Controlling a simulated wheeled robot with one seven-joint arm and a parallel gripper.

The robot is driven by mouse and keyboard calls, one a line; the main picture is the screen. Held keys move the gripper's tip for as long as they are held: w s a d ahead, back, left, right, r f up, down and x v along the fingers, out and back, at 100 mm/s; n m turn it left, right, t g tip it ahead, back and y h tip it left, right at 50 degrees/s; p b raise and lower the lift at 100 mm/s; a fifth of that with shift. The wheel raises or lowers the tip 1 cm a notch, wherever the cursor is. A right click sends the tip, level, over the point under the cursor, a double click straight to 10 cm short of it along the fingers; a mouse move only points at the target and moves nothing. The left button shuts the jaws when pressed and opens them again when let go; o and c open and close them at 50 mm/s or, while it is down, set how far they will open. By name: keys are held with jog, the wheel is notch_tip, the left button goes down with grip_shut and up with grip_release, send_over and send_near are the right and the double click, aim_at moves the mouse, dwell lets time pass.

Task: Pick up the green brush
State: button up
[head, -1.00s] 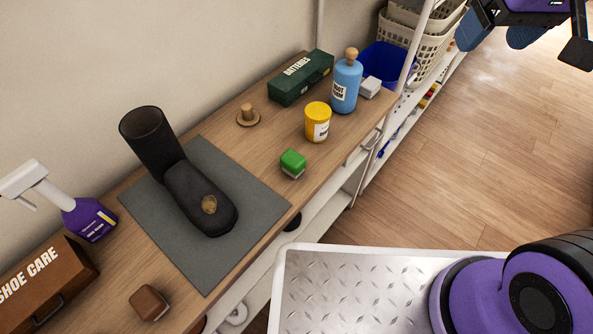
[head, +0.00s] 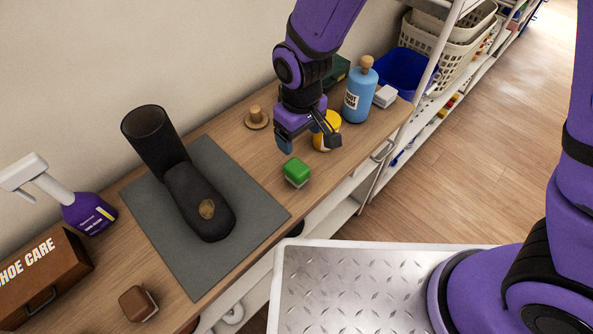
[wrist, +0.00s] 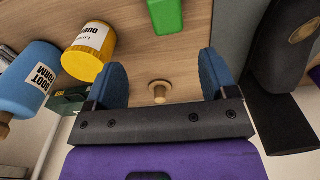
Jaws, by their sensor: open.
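The green brush (head: 296,172) lies on the wooden worktop just right of the grey mat, with a pale underside edge showing. It also shows at the top of the wrist view (wrist: 166,14), beyond the fingertips. My gripper (head: 306,143) is above the worktop, behind and a little above the brush, apart from it. In the wrist view its two blue fingers (wrist: 164,75) are spread wide with nothing between them but worktop and a wooden knob farther back.
A yellow tub (head: 327,131) stands close beside my gripper, with a blue bottle (head: 359,95) behind it. A wooden knob (head: 257,118) is to the left. A black boot (head: 199,203) stands on the grey mat (head: 166,238). A brown brush (head: 138,303) lies in front.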

aim_at(296, 166)
jog(key=shift+s+a+f, duration=0.25)
jog(key=shift+a+f, duration=0.05)
jog(key=shift+f, duration=0.25)
jog(key=shift+s+a+f, duration=0.25)
jog(key=shift+f, duration=0.3)
notch_tip(296, 166, down, 5)
jog(key=shift+f, duration=0.2)
jog(key=shift+w+d+f, duration=0.1)
jog(key=shift+d+f, duration=0.05)
jog(key=shift+f, duration=1.2)
jog(key=shift+d+f, duration=0.1)
jog(key=shift+f, duration=1.25)
jog(key=c, duration=1)
